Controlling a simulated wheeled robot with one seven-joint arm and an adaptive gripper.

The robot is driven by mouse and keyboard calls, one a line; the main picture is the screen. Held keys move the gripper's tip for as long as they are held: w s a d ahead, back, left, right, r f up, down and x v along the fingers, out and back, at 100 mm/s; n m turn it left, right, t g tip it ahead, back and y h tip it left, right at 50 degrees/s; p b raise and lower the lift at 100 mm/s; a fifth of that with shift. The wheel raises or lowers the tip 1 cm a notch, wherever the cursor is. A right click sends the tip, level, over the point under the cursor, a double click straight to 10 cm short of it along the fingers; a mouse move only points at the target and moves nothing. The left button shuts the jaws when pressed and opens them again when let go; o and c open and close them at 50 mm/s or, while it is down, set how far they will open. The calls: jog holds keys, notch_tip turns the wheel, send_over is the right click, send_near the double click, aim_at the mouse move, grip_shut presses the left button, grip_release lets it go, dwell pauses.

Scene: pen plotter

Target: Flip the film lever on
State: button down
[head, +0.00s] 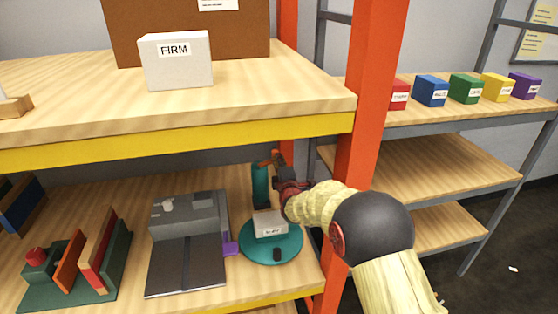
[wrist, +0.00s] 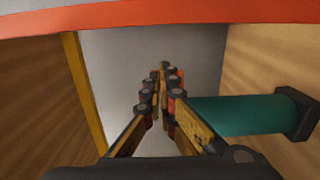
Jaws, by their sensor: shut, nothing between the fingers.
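A teal device with a round base (head: 262,250), an upright teal column (head: 260,184) and a white labelled block (head: 270,223) stands on the lower shelf; its label is too small to read. My gripper (head: 274,160) is beside the top of the column, with its fingers shut and empty. In the wrist view the shut fingers (wrist: 163,72) point toward a grey wall, and the teal column (wrist: 235,115) with its dark end lies to their right. A small red-orange part (wrist: 180,75) shows by the fingertips. I cannot tell which part is the film lever.
A grey machine (head: 190,215) with a purple tab (head: 231,249) stands left of the teal device. A green rack (head: 118,252) is farther left. The upper shelf's yellow edge (head: 180,143) hangs above, and an orange post (head: 372,110) stands close by my arm.

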jog(key=shift+s, duration=0.1)
dwell(0.7)
jog(key=s+d, duration=0.2)
jog(key=s, duration=0.9)
jog(key=shift+s, duration=0.3)
